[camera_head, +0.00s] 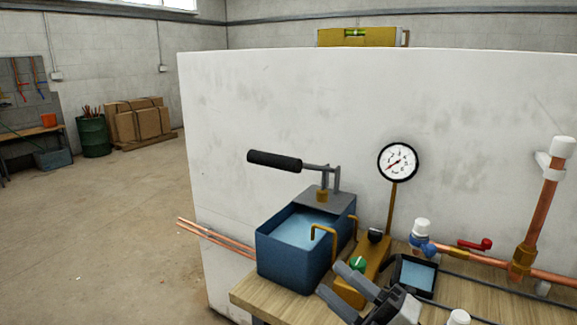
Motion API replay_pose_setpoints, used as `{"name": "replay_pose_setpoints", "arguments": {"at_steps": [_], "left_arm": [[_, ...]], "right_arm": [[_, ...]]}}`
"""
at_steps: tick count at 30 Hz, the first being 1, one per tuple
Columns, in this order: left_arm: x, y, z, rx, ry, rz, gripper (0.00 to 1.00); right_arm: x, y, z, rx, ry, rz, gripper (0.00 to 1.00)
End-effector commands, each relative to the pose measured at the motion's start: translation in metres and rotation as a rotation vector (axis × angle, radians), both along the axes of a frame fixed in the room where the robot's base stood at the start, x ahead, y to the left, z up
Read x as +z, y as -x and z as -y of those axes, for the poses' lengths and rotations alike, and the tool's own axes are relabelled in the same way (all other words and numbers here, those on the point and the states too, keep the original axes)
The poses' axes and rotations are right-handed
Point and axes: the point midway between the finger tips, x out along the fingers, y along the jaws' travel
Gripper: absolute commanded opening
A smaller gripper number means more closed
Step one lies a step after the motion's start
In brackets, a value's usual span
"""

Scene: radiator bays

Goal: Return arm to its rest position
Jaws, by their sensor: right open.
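My right gripper (333,279) comes in from the bottom of the head view. Its two grey fingers are apart and I see nothing between them. It is in front of the blue test pump (283,262), near its lower right side, and overlaps the pump's yellow base (375,262). I cannot tell whether it touches anything. The pump has a water-filled tank, a black lever handle (274,161), a green knob (358,264) and a round white gauge (397,161). My left gripper is not in view.
The pump stands on a wooden bench (262,299) against a white wall panel (300,110). Copper pipes (215,237) stick out at left. The floor at left is open.

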Motion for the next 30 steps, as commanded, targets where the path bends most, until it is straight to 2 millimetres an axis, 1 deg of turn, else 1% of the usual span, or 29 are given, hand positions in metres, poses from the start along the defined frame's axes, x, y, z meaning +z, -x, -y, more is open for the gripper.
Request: {"name": "replay_pose_setpoints", "arguments": {"at_steps": [1,2,3,4,5,6,8,9,12,15,18,30], "left_arm": [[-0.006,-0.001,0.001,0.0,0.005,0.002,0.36],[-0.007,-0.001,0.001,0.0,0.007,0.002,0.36],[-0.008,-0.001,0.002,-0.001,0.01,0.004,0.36],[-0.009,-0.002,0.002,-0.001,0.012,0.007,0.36],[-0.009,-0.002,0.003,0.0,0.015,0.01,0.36],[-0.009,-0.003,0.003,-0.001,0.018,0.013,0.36],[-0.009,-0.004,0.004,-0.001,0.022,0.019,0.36],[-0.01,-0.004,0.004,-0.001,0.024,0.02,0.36],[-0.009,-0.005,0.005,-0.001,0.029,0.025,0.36],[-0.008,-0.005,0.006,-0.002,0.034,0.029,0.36],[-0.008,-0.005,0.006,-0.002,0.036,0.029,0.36],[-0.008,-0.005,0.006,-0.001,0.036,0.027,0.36]], "right_arm": [[-0.034,0.006,0.007,-0.067,-0.13,-0.196,0.43],[-0.051,0.009,0.012,-0.107,-0.2,-0.309,0.43],[-0.076,0.015,0.021,-0.163,-0.293,-0.463,0.43],[-0.096,0.021,0.026,-0.205,-0.36,-0.58,0.43],[-0.117,0.029,0.032,-0.247,-0.427,-0.696,0.43],[-0.143,0.042,0.039,-0.3,-0.505,-0.839,0.43],[-0.178,0.063,0.047,-0.37,-0.61,-1.029,0.43],[-0.198,0.079,0.051,-0.413,-0.669,-1.14,0.43],[-0.236,0.115,0.056,-0.498,-0.784,-1.363,0.43],[-0.258,0.142,0.057,-0.555,-0.856,-1.506,0.43],[-0.269,0.157,0.057,-0.585,-0.891,-1.579,0.43],[-0.27,0.159,0.057,-0.589,-0.896,-1.59,0.43]]}}
